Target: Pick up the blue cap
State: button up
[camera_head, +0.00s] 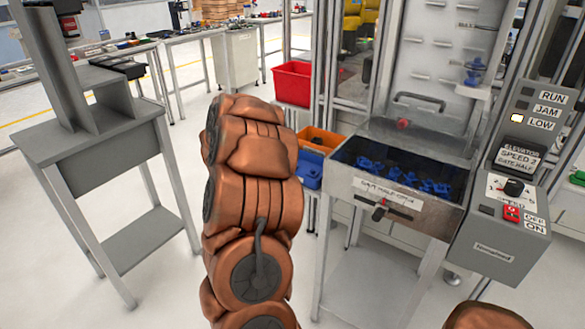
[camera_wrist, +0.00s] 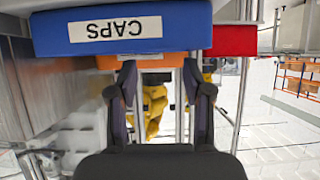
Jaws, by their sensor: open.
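My gripper (camera_wrist: 160,70) is open and empty in the wrist view, its two dark fingers apart. A blue bin (camera_wrist: 200,28) with a CAPS label, upside down in this view, is at the top, close beyond the fingertips. The bin's inside is hidden there. In the head view the blue bin (camera_head: 310,170) sits low beside the hopper, partly behind my copper arm, which hides my gripper. Several small blue pieces (camera_head: 400,176) lie in the metal hopper (camera_head: 440,208); I cannot tell whether they are caps. No single blue cap shows clearly.
An orange bin (camera_head: 318,139) and a red bin (camera_head: 293,83) stand behind the blue bin. A control box (camera_head: 490,250) with switches is right of the hopper. A grey table (camera_head: 90,150) stands at left. Open floor (camera_head: 170,270) lies between table and arm.

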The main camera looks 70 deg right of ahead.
jog(key=shift+x, duration=1.6)
jog(key=shift+a+f+x, duration=0.1)
jog(key=shift+f+x, duration=0.05)
jog(key=shift+x, duration=0.85)
jog(key=shift+a+f+x, duration=0.15)
jog(key=shift+f+x, duration=0.05)
jog(key=shift+x, duration=0.8)
jog(key=shift+s+d+f, duration=0.2)
jog(key=shift+d+f, duration=0.05)
jog(key=shift+d, duration=0.3)
jog(key=shift+c, duration=0.2)
jog(key=c, duration=0.5)
